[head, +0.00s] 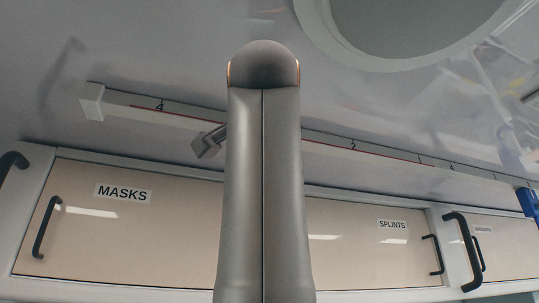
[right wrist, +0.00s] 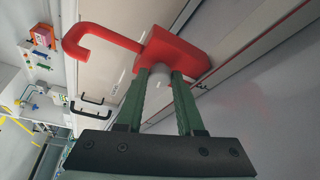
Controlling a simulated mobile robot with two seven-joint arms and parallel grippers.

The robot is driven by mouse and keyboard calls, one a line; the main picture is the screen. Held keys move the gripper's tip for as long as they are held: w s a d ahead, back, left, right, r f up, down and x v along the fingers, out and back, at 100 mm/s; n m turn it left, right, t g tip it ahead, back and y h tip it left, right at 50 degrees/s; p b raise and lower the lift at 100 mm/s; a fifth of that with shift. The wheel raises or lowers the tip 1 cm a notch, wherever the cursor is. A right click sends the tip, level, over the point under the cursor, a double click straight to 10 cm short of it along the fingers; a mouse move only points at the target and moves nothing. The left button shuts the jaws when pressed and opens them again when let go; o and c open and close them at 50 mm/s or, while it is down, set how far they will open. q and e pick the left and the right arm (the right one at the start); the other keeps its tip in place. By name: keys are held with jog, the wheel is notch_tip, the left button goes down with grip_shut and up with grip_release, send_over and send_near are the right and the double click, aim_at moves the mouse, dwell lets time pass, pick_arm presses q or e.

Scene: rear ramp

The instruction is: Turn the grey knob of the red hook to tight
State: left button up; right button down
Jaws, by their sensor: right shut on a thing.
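The red hook (right wrist: 100,36) shows in the right wrist view, its curved arm reaching left from a red block (right wrist: 180,52). The pale grey knob (right wrist: 158,76) sits below the block, between the green fingers of my right gripper (right wrist: 160,80). The gripper is shut on the knob, and its fingers partly cover it. Any mark on the knob for loose or tight is hidden. In the head view my own arm link covers the middle, and I cannot make out the red hook there. My left gripper is in neither view.
A white rail (head: 400,163) with numbers runs along the ceiling in the head view. A blue piece (head: 527,201) is at its right end. Below are cabinet doors labelled MASKS (head: 150,235) and SPLINTS (head: 370,260), with dark protruding handles (head: 464,250).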

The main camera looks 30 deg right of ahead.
jog(key=shift+r+m+g, duration=0.2)
jog(key=shift+m+g, duration=0.5)
jog(key=shift+m, duration=1)
jog(key=c, duration=0.5)
grip_release()
